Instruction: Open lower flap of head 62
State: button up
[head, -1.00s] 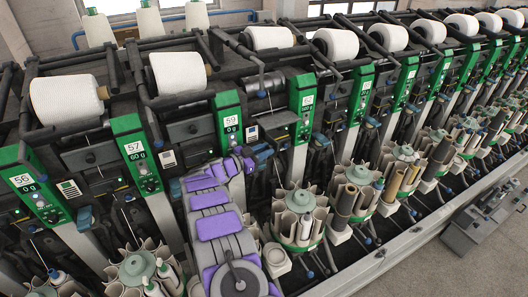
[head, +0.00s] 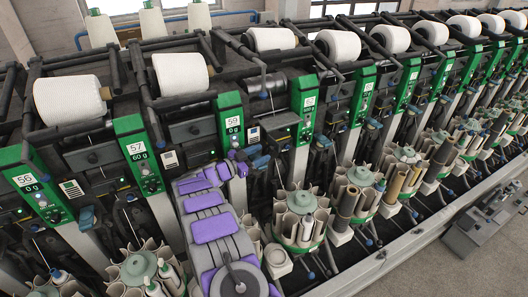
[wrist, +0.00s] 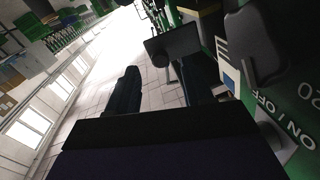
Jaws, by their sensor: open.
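The label on the green panel right of 59 (head: 304,105) is too small to read, so I cannot tell which head is 62. My purple and grey arm reaches up in front of head 59; its gripper end is small and partly hidden there. No lower flap can be made out clearly.
In the wrist view a green panel marked ON/OFF (wrist: 300,135) is close at the right. White yarn cones (head: 338,45) line the top. Round bobbin magazines (head: 300,215) stand along the front, beside my arm. A grey rail (head: 390,255) borders open floor (head: 425,270).

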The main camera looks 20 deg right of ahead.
jog(key=v, duration=1.4)
jog(key=shift+a+p, duration=0.2)
jog(key=shift+p, duration=0.25)
